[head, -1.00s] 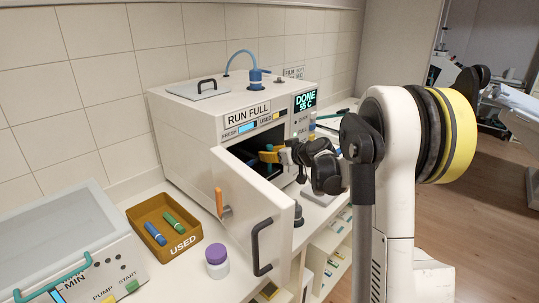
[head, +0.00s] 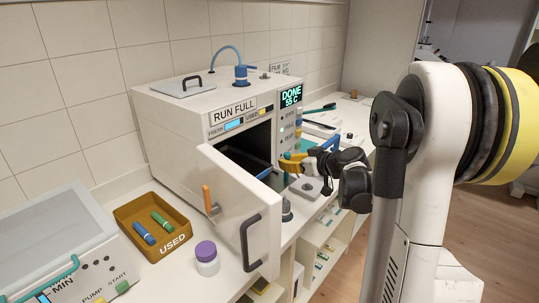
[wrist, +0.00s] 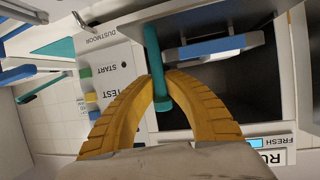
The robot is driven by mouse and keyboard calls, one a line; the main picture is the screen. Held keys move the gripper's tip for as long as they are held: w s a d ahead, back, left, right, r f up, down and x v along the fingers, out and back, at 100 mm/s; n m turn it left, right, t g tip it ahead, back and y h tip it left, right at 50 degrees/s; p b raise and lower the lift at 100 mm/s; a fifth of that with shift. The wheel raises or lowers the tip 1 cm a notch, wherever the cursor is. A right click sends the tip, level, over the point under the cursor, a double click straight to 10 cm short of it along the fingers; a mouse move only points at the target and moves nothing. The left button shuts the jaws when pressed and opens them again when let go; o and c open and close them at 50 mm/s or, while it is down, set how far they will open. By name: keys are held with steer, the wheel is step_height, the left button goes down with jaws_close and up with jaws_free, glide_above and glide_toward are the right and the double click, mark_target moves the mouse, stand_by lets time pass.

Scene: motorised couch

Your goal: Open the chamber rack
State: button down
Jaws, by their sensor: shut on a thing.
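The chamber (head: 200,118) labelled RUN FULL stands on the counter. Its white door (head: 238,205) hangs open, with a black handle. The rack inside shows a teal bar (wrist: 158,70) and a grey crosspiece with blue (wrist: 208,48) in the wrist view. My gripper (head: 284,166) is at the right side of the chamber opening. In the wrist view its yellow fingers (wrist: 160,88) are shut on the teal bar. A blue edge (head: 265,173) shows near the fingers in the head view. The rest of the rack is hidden in the dark interior.
A brown USED tray (head: 152,228) holds a blue and a green tube. A purple-capped jar (head: 206,258) stands beside it, left of the open door. Another machine (head: 62,250) is at the lower left. The counter's front edge and shelves are below the chamber.

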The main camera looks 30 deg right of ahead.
steer(key=s+d, duration=0.4)
steer(key=s, duration=0.8)
steer(key=shift+s+d, duration=0.2)
steer(key=c, duration=1.4)
jaws_free()
steer(key=v, duration=1.2)
steer(key=shift+r, duration=0.1)
